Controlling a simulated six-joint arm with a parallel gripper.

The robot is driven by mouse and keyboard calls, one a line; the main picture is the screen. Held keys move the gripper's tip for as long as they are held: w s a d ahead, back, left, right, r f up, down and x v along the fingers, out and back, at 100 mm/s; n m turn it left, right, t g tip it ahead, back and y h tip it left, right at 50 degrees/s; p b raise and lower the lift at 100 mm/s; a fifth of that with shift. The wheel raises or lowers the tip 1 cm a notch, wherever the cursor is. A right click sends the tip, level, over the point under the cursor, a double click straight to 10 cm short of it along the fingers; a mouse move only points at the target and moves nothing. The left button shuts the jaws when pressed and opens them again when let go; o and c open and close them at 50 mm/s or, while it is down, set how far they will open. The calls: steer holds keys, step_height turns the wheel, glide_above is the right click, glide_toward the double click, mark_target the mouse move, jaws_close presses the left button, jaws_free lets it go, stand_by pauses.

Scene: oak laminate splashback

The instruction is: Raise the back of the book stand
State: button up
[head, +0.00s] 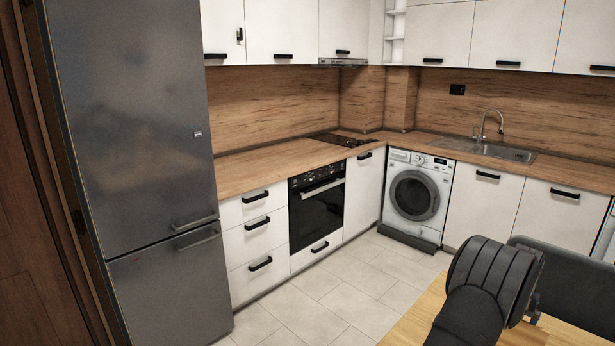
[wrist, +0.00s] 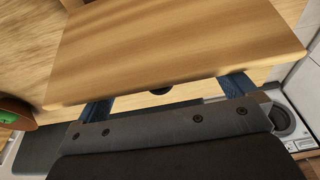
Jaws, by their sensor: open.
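A flat wooden panel (wrist: 180,45), which looks like the back of the book stand, fills the upper middle of the wrist view, its near edge slightly slanted. My gripper (wrist: 167,95) is open, with two blue fingers set wide apart. The fingers run up to the panel's near edge, and their tips are hidden behind it. I cannot tell whether they touch it. A small dark round part shows just below the panel edge between the fingers. In the head view my dark arm hides the stand, and only a small blue part of the gripper shows beside it.
A wooden table (head: 408,328) lies under my arm in the head view, with a dark chair back (head: 570,285) close behind. A round green and orange object (wrist: 14,112) sits at the left of the wrist view. A washing machine (head: 415,195) and counters stand farther off.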

step_height(320, 180, up, 9)
steer(key=shift+w+d, duration=0.35)
stand_by(1.0)
steer(key=shift+f, duration=0.1)
steer(key=f, duration=0.7)
steer(key=shift+s+a+f, duration=0.25)
steer(key=shift+s+a, duration=0.05)
steer(key=shift+r, duration=0.1)
